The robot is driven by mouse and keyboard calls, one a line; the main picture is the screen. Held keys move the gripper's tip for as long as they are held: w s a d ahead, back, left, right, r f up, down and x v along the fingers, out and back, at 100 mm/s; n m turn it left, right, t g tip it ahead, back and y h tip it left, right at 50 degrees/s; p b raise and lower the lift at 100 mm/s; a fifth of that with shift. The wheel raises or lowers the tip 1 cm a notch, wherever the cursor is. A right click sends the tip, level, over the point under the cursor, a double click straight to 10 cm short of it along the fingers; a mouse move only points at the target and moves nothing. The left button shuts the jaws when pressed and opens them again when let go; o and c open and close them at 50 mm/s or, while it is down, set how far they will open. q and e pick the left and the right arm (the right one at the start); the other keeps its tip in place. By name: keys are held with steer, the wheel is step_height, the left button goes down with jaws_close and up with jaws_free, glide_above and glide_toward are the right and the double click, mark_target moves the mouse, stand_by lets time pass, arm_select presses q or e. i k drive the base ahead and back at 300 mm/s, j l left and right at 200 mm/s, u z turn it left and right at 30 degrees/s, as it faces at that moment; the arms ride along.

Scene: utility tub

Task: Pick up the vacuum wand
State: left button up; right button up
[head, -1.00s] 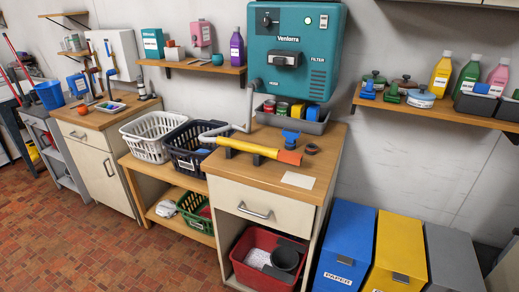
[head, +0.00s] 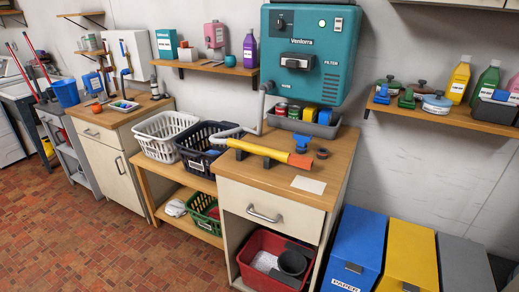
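The vacuum wand (head: 262,152) is a yellow tube with an orange end piece (head: 300,161). It lies across dark supports on the wooden top of the cabinet (head: 285,178). A grey hose (head: 255,113) runs from its left end up to the teal filter unit (head: 311,58) on the wall. Neither of my grippers shows in the head view.
A blue fitting (head: 302,142), a dark round piece (head: 322,154) and a white card (head: 309,185) lie near the wand. White (head: 166,137) and dark (head: 201,150) baskets stand left. Blue (head: 352,252) and yellow (head: 409,262) bins stand right. The brick floor at front left is clear.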

mark_target(282, 157)
steer(key=i+l+z, duration=0.1)
steer(key=i+l, duration=0.2)
steer(key=i+l+z, duration=0.1)
steer(key=i+l, duration=0.15)
steer(key=i, duration=0.25)
